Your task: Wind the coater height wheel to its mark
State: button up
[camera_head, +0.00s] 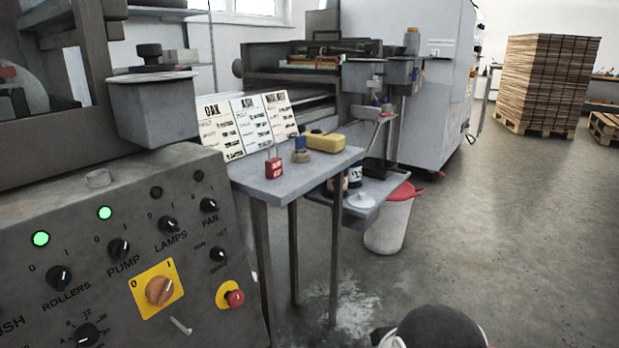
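I cannot make out for sure a height wheel or its mark. A pale round part with a red centre (8,72) shows at the far left edge, partly cut off behind the grey machine frame; I cannot tell whether it is the wheel. The grey control panel (215,290) fills the lower left, with knobs labelled ROLLERS (58,279), PUMP (119,249), LAMPS (168,224) and FAN (208,205). Two green lamps are lit on it. A dark rounded part of my own body (438,328) shows at the bottom. My gripper's fingers are not in view.
A small grey table (318,172) holds a red padlock (273,167), a yellow object (325,141) and instruction cards (246,118). A white bucket with a red lid (390,222) stands behind it. Stacked boards (548,82) stand at the back right.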

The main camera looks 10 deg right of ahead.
aim_at(402, 49)
jog(key=i+l+z, duration=0.45)
jog(key=i+z, duration=0.65)
jog(key=i, duration=0.15)
